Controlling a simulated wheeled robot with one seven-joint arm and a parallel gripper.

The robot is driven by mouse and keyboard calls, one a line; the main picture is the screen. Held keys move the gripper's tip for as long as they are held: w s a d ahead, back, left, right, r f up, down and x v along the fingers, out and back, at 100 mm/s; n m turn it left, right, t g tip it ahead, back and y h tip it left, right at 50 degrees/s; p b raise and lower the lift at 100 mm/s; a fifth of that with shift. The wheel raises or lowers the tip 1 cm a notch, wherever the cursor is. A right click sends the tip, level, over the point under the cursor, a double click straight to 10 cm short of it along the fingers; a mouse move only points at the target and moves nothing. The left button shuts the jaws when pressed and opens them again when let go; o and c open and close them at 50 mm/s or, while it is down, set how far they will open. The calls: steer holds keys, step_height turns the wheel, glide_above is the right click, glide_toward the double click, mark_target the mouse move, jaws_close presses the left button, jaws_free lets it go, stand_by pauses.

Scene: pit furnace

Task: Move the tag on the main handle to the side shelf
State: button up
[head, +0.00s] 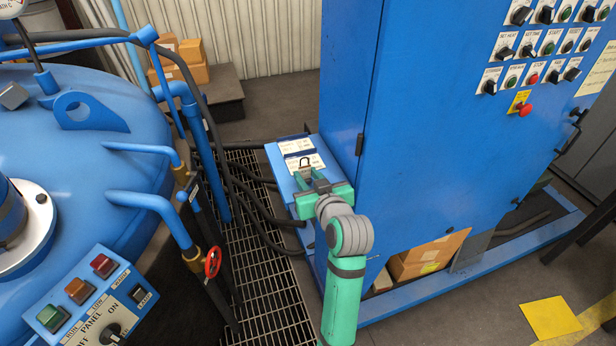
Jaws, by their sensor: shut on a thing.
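My gripper (308,178) is over the blue side shelf (280,165) on the left side of the blue cabinet. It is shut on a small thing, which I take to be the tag. The fingers and wrist hide most of it. A dark loop shows just beyond the fingertips, against a white label on the shelf. I cannot tell whether the held thing touches the shelf. A dark handle (577,113) is on the cabinet front at the right, and no tag is visible on it.
The blue cabinet (430,140) stands right beside my arm. Blue furnace pipes (150,200) and a red valve wheel (213,262) are to the left. Dark hoses run over the floor grating (265,300). Cardboard boxes (425,258) sit in the cabinet's lower opening.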

steer(key=shift+f, duration=0.15)
steer(key=o, duration=1)
